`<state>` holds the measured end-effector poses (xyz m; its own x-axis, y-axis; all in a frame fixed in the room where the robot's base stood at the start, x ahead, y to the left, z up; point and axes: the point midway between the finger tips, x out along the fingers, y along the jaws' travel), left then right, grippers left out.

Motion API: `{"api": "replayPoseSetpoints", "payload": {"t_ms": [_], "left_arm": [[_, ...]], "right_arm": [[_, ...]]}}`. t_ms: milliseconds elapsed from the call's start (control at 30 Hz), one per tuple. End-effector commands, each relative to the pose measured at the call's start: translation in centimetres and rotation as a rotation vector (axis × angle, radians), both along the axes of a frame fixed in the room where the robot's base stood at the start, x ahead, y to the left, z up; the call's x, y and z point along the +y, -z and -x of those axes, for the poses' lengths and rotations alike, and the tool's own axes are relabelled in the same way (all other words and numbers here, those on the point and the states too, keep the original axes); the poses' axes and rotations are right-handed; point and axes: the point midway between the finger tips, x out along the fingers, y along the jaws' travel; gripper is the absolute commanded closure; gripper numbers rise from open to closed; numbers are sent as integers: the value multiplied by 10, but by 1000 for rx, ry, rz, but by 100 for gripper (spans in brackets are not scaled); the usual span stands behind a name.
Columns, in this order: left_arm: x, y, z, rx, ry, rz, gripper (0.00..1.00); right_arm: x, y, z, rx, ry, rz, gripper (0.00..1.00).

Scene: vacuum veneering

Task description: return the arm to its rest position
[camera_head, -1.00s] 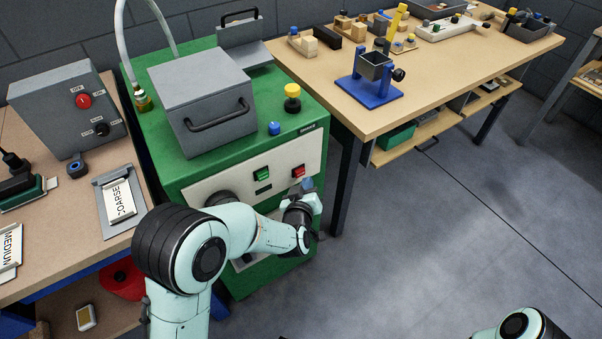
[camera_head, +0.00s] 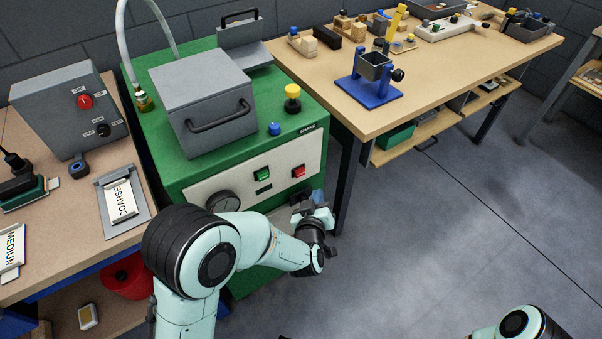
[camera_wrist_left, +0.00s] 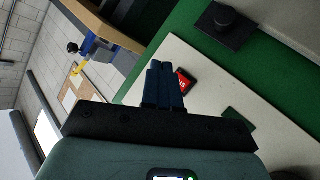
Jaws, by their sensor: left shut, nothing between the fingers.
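My left arm comes in from the bottom left in the head view and reaches in front of the green machine (camera_head: 185,170). Its gripper (camera_head: 318,194) is beside the lower right of the machine's white control panel (camera_head: 235,192), near the red button (camera_head: 298,171). In the left wrist view the gripper's two blue fingers (camera_wrist_left: 162,82) are together, with nothing between them. They overlap the red button (camera_wrist_left: 182,82) in that view. My right arm shows only as a link at the bottom right of the head view; its gripper is out of frame.
A grey lidded box (camera_head: 203,100) with a handle sits on the machine. A wooden workbench (camera_head: 440,75) stands at the right, holding a blue fixture (camera_head: 370,90). A side table (camera_head: 75,215) with sanding plates is at the left. The floor (camera_head: 430,230) at the right is clear.

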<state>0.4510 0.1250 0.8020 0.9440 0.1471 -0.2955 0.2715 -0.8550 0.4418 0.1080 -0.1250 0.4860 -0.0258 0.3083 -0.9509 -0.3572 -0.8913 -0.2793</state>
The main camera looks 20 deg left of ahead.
Motion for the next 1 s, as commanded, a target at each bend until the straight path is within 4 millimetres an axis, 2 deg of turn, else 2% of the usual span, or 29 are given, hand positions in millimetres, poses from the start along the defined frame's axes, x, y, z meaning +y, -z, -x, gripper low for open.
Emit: {"api": "replayPoseSetpoints", "payload": {"t_ms": [567, 667, 767, 800, 867, 900, 967, 1000], "left_arm": [[1, 3, 1, 8, 2, -2, 100], [5, 31, 8, 77, 20, -17, 100], [12, 84, 28, 216, 62, -36, 100], [16, 110, 41, 289, 81, -41, 100], [21, 150, 64, 407, 117, -41, 100], [24, 175, 83, 486, 140, -35, 100], [27, 209, 114, 605, 176, -19, 100], [28, 230, 136, 682, 201, -2, 100]], "right_arm": [[0, 1, 2, 6, -1, -1, 0], [0, 1, 2, 5, -1, -1, 0], [0, 1, 1, 5, -1, -1, 0], [0, 1, 1, 5, -1, -1, 0], [0, 1, 1, 5, -1, -1, 0], [0, 1, 1, 5, -1, -1, 0], [0, 1, 1, 4, 0, 0, 0], [0, 1, 1, 4, 0, 0, 0]]}}
